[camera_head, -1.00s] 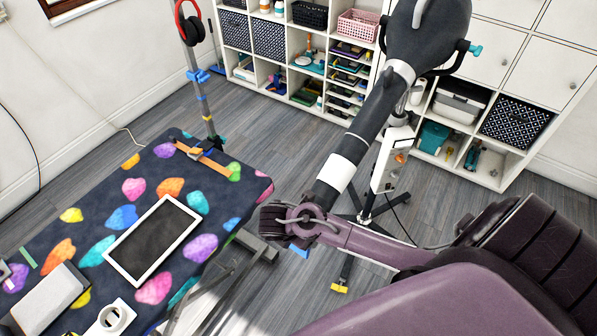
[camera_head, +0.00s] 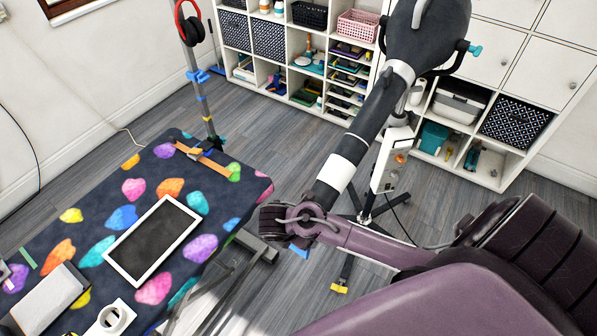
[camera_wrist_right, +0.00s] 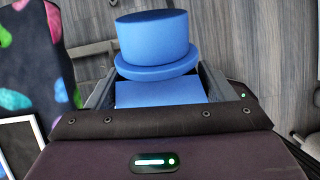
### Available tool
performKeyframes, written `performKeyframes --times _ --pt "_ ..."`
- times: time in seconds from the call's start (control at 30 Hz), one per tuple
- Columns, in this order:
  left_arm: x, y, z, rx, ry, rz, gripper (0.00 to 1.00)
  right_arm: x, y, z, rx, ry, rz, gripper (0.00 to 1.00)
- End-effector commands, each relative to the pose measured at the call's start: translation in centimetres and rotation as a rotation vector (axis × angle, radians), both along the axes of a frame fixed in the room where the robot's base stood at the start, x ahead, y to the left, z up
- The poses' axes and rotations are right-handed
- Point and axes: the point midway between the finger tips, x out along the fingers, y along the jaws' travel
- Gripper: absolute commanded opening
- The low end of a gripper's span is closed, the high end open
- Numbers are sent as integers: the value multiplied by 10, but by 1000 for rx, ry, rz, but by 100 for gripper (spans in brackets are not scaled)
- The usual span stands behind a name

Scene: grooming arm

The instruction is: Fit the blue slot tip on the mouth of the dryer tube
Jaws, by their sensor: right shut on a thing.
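The dryer tube (camera_head: 351,147) is dark with a white band. It slants down left from the dark dryer body (camera_head: 428,35) in the head view. Its lower end meets my right wrist in the picture, so its mouth is hidden there. My right gripper (camera_head: 299,241) points down and is shut on the blue slot tip (camera_wrist_right: 153,40). Only a bit of the tip (camera_head: 300,251) shows below the wrist in the head view. In the wrist view its round collar and flange stick out beyond the fingers, with no tube on them. My left gripper is not in view.
A patterned table (camera_head: 124,217) stands at the left with a white-framed tablet (camera_head: 153,240) and a small post clamp. The dryer's stand has a white box (camera_head: 391,160) and spread feet. White shelves (camera_head: 490,165) line the back wall. Grey floor lies open between.

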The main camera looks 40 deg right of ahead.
Motion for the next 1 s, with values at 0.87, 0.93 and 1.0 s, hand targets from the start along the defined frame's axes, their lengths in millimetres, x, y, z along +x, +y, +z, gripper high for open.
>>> performKeyframes --times 0.87,0.93,1.0 --pt "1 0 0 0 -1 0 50 6 -16 8 0 -1 0 53" --pt "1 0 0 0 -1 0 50 6 -18 9 0 -1 0 53" --pt "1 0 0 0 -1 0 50 7 -19 10 0 -1 0 53"
